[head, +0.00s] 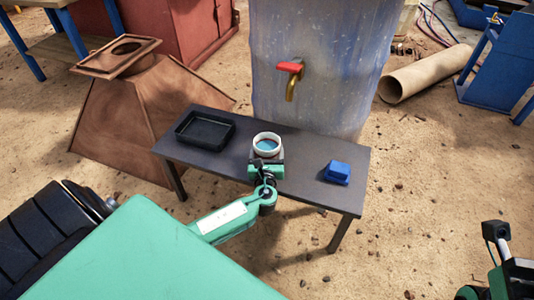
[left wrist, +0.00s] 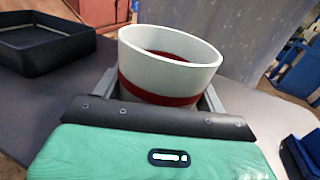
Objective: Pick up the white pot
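The white pot (head: 267,139) is at the middle of the dark table (head: 301,146), with a bluish inside in the head view. In the left wrist view the pot (left wrist: 170,50) has a white rim and a dark red band below. My left gripper (head: 266,160) is at the pot's near side. Its fingers (left wrist: 160,97) stand on either side of the pot's lower part, close to the wall. I cannot tell whether they press on it; the pot's base is hidden. Part of my right arm shows at the lower right, but its fingers are not visible.
A black tray (head: 205,119) lies left of the pot, and a blue object (head: 338,172) lies to the right. A large bluish-grey block with a red-handled tap (head: 291,76) stands behind the table. A rusty hopper (head: 130,115) stands at the left.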

